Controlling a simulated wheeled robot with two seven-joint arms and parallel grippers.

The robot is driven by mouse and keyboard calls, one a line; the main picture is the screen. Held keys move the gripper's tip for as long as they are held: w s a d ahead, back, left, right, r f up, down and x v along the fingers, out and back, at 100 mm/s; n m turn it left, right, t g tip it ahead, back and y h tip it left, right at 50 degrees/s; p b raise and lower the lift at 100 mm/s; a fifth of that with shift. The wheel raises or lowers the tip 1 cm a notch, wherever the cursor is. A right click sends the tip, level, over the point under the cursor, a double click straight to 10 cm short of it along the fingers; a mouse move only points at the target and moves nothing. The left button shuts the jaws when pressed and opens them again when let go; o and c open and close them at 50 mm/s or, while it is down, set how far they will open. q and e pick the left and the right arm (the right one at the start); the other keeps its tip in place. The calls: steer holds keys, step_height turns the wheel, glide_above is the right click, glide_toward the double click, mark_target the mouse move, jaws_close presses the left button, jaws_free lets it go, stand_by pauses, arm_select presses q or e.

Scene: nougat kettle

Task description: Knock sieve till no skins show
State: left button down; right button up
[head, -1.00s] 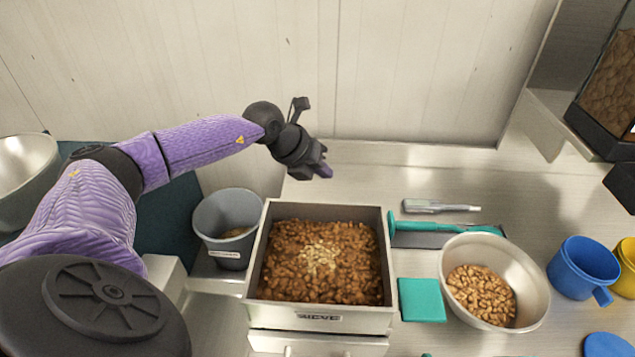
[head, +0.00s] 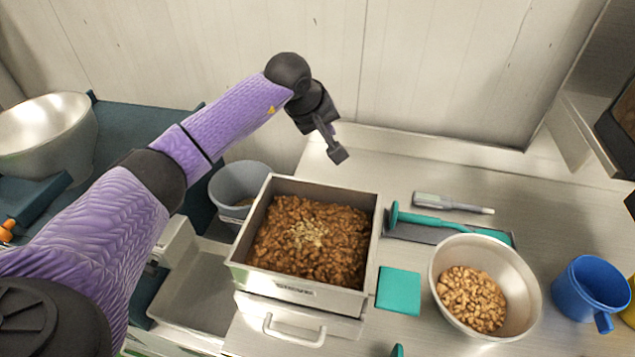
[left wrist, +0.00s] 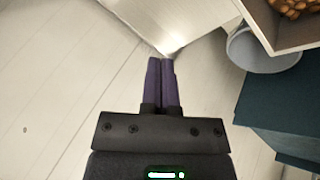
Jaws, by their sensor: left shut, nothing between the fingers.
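The sieve (head: 372,250) is a square metal box with a label on its front, full of brown nuts (head: 290,262). A patch of pale skins (head: 308,235) shows on top of the nuts, near the middle. A corner of the sieve also shows at the top right of the left wrist view (left wrist: 284,43). My left gripper (left wrist: 160,62) is shut and empty, its purple fingers together. In the head view it hangs behind the sieve, near the wall, apart from it. Its fingertips are hard to make out there. My right gripper is not in view.
A grey bucket (head: 225,185) stands left of the sieve. Right of it are a teal pad (head: 399,291), a teal-handled tool (head: 425,219), a brush-like tool (head: 453,203), a metal bowl of nuts (head: 524,290) and a blue mug (head: 594,283). The bench behind the sieve is bare.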

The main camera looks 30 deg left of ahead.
arm_select(q)
steer(key=shift+f, duration=0.1)
steer(key=f+b, duration=0.1)
steer(key=f, duration=0.1)
steer(key=s+f+b, duration=0.1)
steer(key=f+b, duration=0.1)
steer(key=f, duration=0.1)
steer(key=s+f+b, duration=0.1)
steer(key=f+b, duration=0.1)
steer(key=f, duration=0.1)
steer(key=shift+d+f, duration=0.25)
stand_by(0.9)
steer(key=shift+f, duration=0.1)
stand_by(0.9)
steer(key=shift+s+f+b, duration=0.1)
steer(key=shift+f+b, duration=0.15)
steer(key=shift+b, duration=0.05)
steer(key=shift+f, duration=0.25)
stand_by(0.4)
